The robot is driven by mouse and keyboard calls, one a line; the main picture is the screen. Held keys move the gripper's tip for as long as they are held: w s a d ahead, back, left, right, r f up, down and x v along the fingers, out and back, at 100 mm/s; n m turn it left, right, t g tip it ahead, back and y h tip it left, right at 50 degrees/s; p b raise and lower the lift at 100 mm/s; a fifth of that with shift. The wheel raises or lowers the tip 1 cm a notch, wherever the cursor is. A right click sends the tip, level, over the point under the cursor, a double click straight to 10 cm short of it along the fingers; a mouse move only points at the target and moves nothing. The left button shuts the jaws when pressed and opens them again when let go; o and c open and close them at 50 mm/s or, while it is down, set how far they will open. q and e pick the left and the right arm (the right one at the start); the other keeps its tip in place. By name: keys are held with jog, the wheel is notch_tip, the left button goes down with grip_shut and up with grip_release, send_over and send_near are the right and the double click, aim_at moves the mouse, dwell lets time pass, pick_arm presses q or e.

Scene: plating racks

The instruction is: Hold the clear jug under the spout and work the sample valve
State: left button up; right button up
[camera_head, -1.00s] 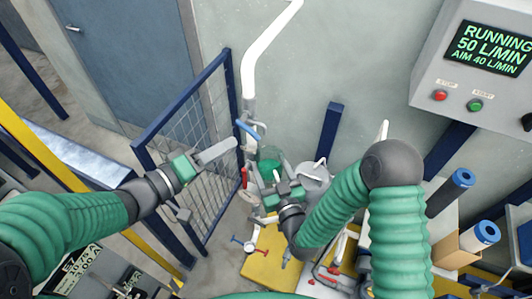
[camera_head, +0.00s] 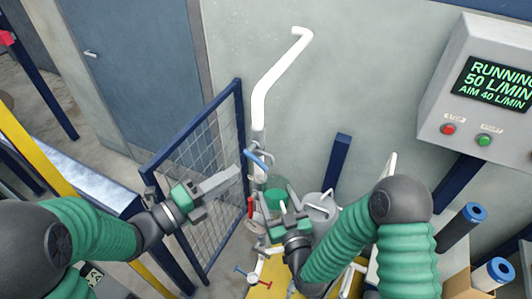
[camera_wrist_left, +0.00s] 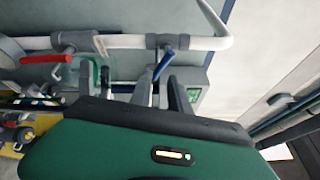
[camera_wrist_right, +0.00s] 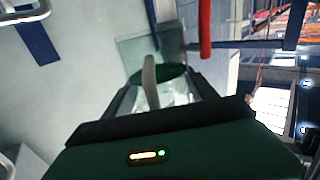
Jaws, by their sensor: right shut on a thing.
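The clear jug (camera_wrist_right: 172,97) has a green rim and a grey handle. My right gripper (camera_wrist_right: 165,88) is shut on its handle. In the head view the jug (camera_head: 274,190) is below the pipework, partly hidden by my right gripper (camera_head: 284,207). I cannot tell whether it is directly under the spout. A blue valve lever (camera_head: 258,158) sits on the white pipe, and a red lever (camera_head: 251,207) is lower. My left gripper (camera_head: 240,174) is open beside the blue lever. In the left wrist view the blue lever (camera_wrist_left: 164,65) appears between its fingertips (camera_wrist_left: 158,88).
A blue mesh fence (camera_head: 205,165) stands left of the pipe, close to my left arm. A control box (camera_head: 490,95) on the right reads RUNNING, 50 L/MIN, AIM 40 L/MIN. A grey lidded vessel (camera_head: 318,210) stands right of the jug, above a yellow base (camera_head: 262,290).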

aim_at(256, 161)
pick_arm(q)
jog(key=w+d+m, duration=0.3)
jog(key=w+d, duration=0.5)
jog(key=shift+w+d+m, duration=0.2)
jog(key=shift+d+m, duration=0.1)
grip_shut()
jog(key=shift+f, duration=0.1)
